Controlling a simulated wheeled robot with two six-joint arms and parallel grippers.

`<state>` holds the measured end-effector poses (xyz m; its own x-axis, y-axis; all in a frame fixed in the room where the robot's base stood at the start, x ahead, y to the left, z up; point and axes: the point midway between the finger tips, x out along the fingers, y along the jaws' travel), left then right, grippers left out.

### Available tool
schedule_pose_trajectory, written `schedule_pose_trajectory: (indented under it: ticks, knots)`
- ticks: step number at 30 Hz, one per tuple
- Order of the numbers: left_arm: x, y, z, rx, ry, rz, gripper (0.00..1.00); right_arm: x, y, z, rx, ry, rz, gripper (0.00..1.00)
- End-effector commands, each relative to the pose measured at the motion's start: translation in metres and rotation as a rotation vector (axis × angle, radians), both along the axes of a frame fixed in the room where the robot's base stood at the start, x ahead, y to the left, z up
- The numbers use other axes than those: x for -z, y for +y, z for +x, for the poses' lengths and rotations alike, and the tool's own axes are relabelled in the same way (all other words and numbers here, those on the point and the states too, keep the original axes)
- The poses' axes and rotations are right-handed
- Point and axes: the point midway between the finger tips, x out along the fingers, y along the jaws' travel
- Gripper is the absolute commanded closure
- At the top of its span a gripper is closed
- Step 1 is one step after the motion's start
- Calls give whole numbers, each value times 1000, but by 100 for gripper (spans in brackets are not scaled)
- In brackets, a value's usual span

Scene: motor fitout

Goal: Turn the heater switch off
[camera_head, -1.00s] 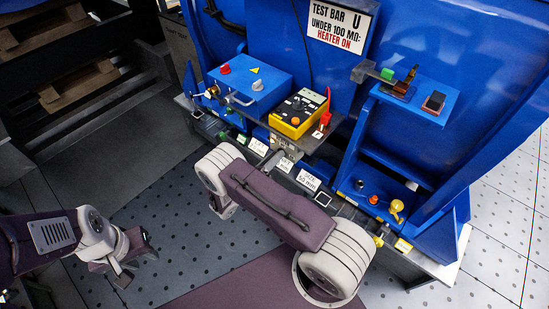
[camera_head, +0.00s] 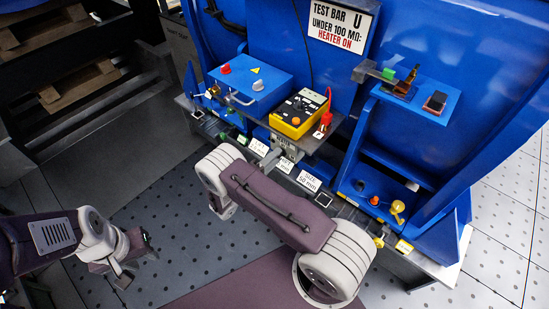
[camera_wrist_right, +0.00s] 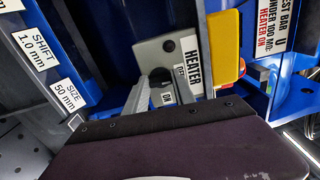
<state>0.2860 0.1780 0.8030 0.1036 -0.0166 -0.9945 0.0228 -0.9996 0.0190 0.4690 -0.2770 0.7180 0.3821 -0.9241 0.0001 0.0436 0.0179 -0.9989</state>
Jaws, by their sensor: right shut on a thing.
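The heater switch is on a grey plate (camera_wrist_right: 158,50) with a "HEATER" label, seen in the right wrist view. Its dark knob (camera_wrist_right: 163,76) sits between the two fingers of my right gripper (camera_wrist_right: 165,90), which is shut on it. In the head view my right gripper (camera_head: 268,155) reaches the front edge of the bench, where the switch is small and partly covered. My left gripper (camera_head: 136,262) hangs at the lower left, empty, its fingers apart, far from the switch.
A yellow meter (camera_head: 299,114) stands on the bench above the switch, with a blue box (camera_head: 250,88) to its left. A blue shelf (camera_head: 445,113) is to the right. A sign (camera_head: 340,24) reads "HEATER ON". The floor around my left gripper is clear.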

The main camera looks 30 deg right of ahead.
Motion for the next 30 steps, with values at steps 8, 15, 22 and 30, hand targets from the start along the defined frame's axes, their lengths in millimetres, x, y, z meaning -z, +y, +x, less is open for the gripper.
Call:
schedule_pose_trajectory:
  ticks: [8, 15, 22, 30]
  knots:
    - [0, 0, 0, 0, 0, 0, 64, 1, 0, 0, -1, 53, -20, 100]
    - [0, 0, 0, 0, 0, 0, 64, 1, 0, 0, -2, 61, -23, 100]
    - [0, 0, 0, 0, 0, 0, 64, 1, 0, 0, -2, 60, -23, 61]
    - [0, 0, 0, 0, 0, 0, 64, 1, 0, 0, -1, 59, -23, 47]
